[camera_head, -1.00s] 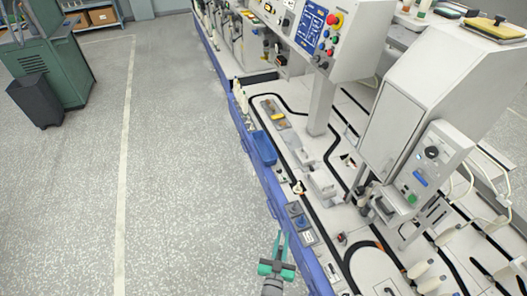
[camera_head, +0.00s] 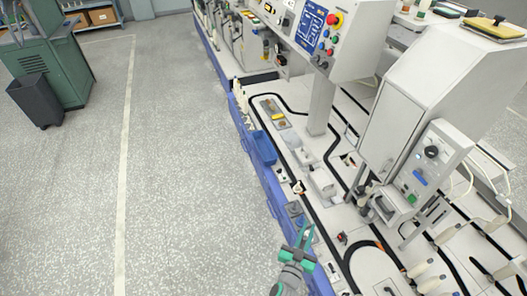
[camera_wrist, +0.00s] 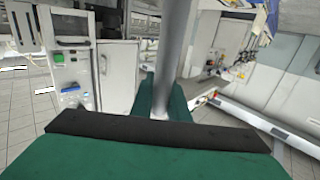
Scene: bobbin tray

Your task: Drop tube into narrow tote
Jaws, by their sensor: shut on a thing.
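My gripper (camera_head: 306,233), teal with a grey wrist, is at the bottom middle of the head view, over the front edge of the machine. In the wrist view a plain grey tube (camera_wrist: 177,45) stands up from between the green fingers, and my gripper is shut on it. Its upper end runs out of the picture. I cannot make the tube out clearly in the head view. A narrow blue tote (camera_head: 263,148) sits on the machine's front edge, farther along and up-left of my gripper. Its inside is too small to read.
The machine deck (camera_head: 335,215) carries black tracks, small fixtures and pale bobbins (camera_head: 417,270). A white control cabinet (camera_head: 410,110) rises at the right, and a panel post (camera_head: 322,105) stands beyond the tote.

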